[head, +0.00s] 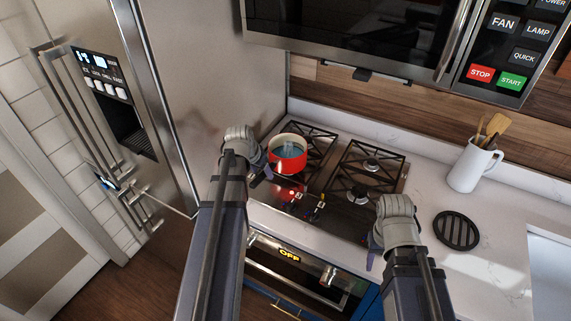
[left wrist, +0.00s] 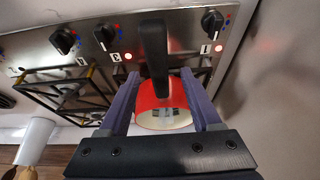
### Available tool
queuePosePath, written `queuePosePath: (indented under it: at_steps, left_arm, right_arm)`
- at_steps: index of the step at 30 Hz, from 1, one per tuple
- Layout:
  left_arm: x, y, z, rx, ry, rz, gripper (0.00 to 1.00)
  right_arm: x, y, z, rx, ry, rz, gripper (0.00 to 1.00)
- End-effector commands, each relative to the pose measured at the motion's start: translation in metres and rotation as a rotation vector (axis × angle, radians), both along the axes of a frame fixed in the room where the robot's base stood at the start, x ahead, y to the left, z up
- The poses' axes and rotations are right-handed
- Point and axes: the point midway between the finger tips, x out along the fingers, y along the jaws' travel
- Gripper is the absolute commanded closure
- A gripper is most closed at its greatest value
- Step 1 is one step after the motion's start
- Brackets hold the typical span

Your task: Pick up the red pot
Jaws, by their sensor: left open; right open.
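The red pot (head: 284,167) stands on the left rear part of the gas stove, with a pale inside and bluish contents. It also shows in the left wrist view (left wrist: 160,103), with its black handle (left wrist: 154,50) sticking out between my fingers. My left gripper (head: 262,174) is at the pot's left front side. In the left wrist view its open fingers (left wrist: 158,78) lie on either side of the handle and pot wall; I cannot tell whether they touch. My right gripper (head: 371,252) is open and empty over the stove's front right edge, away from the pot.
The stove grates (head: 372,168) right of the pot are empty. A steel fridge (head: 205,80) stands close on the left, and a microwave (head: 350,35) hangs above. A white jug (head: 468,168) with utensils and a black round trivet (head: 457,230) are on the right counter.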

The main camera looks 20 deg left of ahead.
Motion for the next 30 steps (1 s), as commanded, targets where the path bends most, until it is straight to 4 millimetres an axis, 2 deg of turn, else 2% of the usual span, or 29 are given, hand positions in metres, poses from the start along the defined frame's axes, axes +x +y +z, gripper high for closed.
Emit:
queuePosePath:
  at_steps: [5,16,26,30]
  left_arm:
    - [0.001,0.000,-0.005,0.000,0.000,0.000,0.35]
    - [0.012,-0.001,-0.047,0.001,0.000,-0.002,0.35]
    - [0.014,-0.002,-0.049,0.000,0.000,-0.001,0.35]
    - [0.014,-0.002,-0.049,0.000,0.000,-0.001,0.51]
  right_arm:
    - [0.000,0.000,-0.005,0.000,0.000,0.001,0.50]
    - [0.000,0.000,-0.047,-0.001,0.000,0.006,0.50]
    - [0.000,0.000,-0.049,-0.001,0.000,0.005,0.50]
    - [0.000,0.000,-0.049,-0.001,0.000,0.005,0.50]
